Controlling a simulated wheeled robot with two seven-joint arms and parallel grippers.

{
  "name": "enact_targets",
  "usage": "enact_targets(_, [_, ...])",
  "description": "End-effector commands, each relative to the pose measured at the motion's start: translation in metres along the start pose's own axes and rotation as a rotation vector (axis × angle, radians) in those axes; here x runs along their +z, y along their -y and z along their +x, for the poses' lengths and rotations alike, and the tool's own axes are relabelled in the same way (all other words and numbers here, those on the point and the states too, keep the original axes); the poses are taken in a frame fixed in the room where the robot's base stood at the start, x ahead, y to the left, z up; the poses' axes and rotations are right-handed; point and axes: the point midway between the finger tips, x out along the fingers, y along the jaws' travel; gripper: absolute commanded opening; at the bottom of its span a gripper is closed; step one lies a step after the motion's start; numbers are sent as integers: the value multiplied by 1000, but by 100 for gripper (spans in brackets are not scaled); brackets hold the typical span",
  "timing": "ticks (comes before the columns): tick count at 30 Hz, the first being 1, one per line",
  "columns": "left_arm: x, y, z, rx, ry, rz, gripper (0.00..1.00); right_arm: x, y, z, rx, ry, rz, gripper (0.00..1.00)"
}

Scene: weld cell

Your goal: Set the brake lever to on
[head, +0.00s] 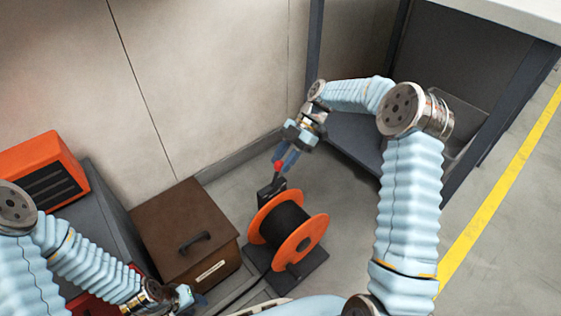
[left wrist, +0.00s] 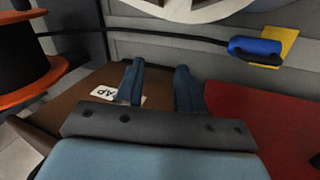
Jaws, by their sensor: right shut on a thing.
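The brake lever (head: 279,167) has a red knob and rises from a dark block beside the cable reel (head: 263,222), which has orange flanges and a dark winding. My right gripper (head: 285,160) reaches down from above and is shut on the lever at its red knob. The fingers partly cover the lever, and any on or off marking is too small to make out. My left gripper (head: 197,302) is low in the head view, beside the brown box. In the left wrist view its two blue fingers (left wrist: 160,88) are apart with nothing between them.
A brown lidded box (head: 172,232) with a black handle stands left of the reel. An orange machine (head: 40,172) sits on a grey cabinet at far left. A workbench (head: 500,50) stands at the right. A blue-and-yellow item (left wrist: 258,48) and a dark cable lie ahead of my left gripper.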

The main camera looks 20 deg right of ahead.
Motion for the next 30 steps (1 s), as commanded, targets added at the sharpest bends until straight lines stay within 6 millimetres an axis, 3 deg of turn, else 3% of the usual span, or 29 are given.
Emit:
enact_targets(18, [0,1,3,1,1,0,38,12,0,-3,8,18,8,0])
enact_targets(19, [0,1,3,1,1,0,38,12,1,-3,8,18,8,37])
enact_targets(21, [0,1,3,1,1,0,38,11,1,-2,7,17,8,48])
enact_targets(23, [0,1,3,1,1,0,38,10,0,-2,6,15,7,57])
enact_targets(30, [0,1,3,1,1,0,38,8,0,-2,4,11,5,58])
